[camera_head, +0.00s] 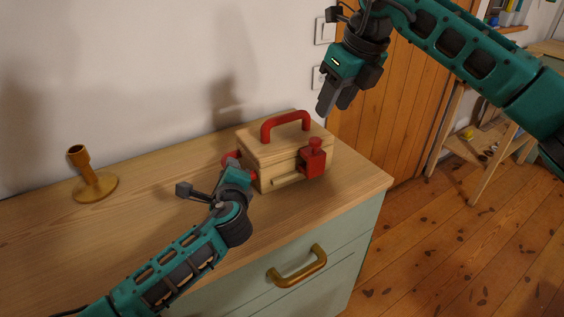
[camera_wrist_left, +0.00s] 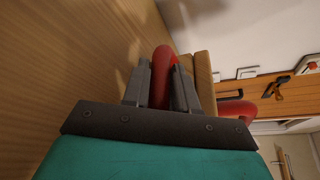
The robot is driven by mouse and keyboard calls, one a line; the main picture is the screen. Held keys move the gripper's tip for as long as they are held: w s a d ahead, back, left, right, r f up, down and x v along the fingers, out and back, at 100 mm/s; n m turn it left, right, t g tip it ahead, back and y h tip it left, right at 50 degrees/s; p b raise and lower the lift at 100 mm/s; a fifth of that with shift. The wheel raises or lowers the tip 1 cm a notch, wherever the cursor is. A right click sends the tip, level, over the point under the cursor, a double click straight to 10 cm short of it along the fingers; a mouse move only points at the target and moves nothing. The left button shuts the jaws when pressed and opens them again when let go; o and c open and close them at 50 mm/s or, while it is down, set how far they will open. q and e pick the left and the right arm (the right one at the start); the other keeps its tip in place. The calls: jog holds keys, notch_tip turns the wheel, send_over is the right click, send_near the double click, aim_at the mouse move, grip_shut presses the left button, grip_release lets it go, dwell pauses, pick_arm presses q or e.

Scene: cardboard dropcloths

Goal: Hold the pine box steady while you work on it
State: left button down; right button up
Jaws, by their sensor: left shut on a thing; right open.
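The pine box (camera_head: 262,154) sits on top of the wooden dresser, with a red handle (camera_head: 285,122) on its lid and a red latch-like block (camera_head: 313,160) on its front. My left gripper (camera_head: 233,168) is at the box's left side, shut on a red side handle, which shows between its fingers in the left wrist view (camera_wrist_left: 162,72). Part of that handle is hidden by the fingers. My right gripper (camera_head: 338,101) is open and empty, above and to the right of the box, apart from it.
A brass candlestick (camera_head: 92,178) stands at the left on the dresser top (camera_head: 150,189). The dresser's right edge lies close to the box. A drawer with a brass handle (camera_head: 298,267) is below. The top between candlestick and box is clear.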

aim_at(312, 155)
dwell(0.3)
jog(key=c, duration=0.3)
jog(key=shift+w+n, duration=0.1)
jog(key=shift+n, duration=0.4)
jog(key=shift+c, duration=0.7)
jog(key=n, duration=0.3)
jog(key=shift+w+f, duration=0.15)
jog(key=shift+w, duration=0.1)
jog(key=c, duration=0.3)
jog(key=n, duration=0.3)
jog(key=shift+w+f+h, duration=0.1)
jog(key=shift+w+h, duration=0.2)
jog(key=shift+h, duration=0.1)
grip_shut()
jog(key=w+f+n+t, duration=0.1)
jog(key=f+n, duration=0.4)
jog(key=n, duration=0.6)
jog(key=w+d+f+n+t+h, duration=0.1)
jog(key=f+n, duration=0.4)
jog(key=n, duration=0.6)
jog(key=shift+w+h, duration=0.3)
jog(key=shift+w, duration=0.5)
